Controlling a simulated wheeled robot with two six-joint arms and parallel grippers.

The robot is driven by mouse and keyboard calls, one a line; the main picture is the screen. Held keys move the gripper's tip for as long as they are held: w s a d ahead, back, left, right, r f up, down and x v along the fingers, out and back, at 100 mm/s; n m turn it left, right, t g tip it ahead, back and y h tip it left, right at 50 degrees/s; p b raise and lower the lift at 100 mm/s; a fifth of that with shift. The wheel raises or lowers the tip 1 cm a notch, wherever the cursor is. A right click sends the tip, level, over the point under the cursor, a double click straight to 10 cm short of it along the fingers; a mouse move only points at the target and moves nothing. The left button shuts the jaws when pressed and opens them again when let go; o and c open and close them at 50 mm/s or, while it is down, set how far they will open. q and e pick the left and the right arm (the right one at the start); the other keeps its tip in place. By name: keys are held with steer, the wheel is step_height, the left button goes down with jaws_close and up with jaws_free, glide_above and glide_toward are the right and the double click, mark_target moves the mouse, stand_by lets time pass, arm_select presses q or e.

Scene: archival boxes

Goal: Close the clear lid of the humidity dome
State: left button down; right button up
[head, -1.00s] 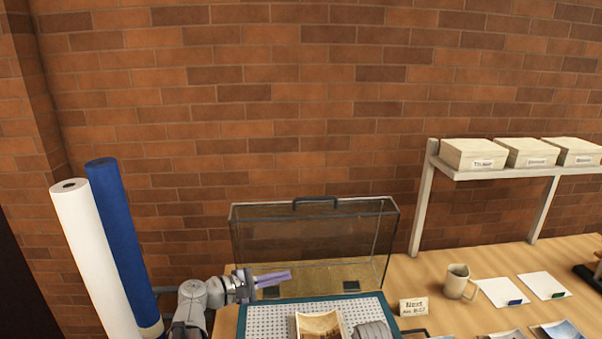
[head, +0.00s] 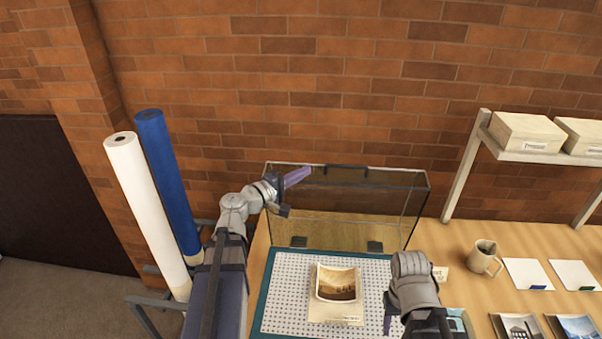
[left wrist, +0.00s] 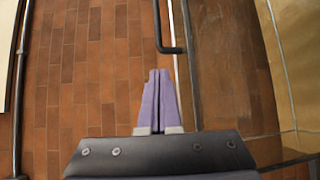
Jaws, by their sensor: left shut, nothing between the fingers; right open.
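The clear lid (head: 350,205) of the humidity dome stands open and upright at the back of the perforated base (head: 287,285). Its dark handle (head: 346,167) runs along the top edge, and two dark hinges sit at its bottom. My left gripper (head: 300,174) is shut and empty at the lid's upper left, left of the handle. In the left wrist view its purple fingers (left wrist: 158,100) are together, with the handle (left wrist: 160,35) just beyond the tips. Contact with the lid cannot be told. My right gripper (head: 388,318) is open over the base's right side, partly hidden by its own wrist.
A curled photo (head: 337,285) on a card lies on the base. White (head: 148,210) and blue (head: 167,180) rolls stand at left. A mug (head: 484,259), white cards (head: 527,274) and prints lie at right, below a shelf with boxes (head: 527,132). A brick wall is close behind the lid.

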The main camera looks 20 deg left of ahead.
mark_target(318, 174)
arm_select(q)
steer(key=x, duration=0.6)
steer(key=shift+w+d, duration=0.15)
steer(key=shift+w, duration=0.15)
steer(key=shift+f, duration=0.1)
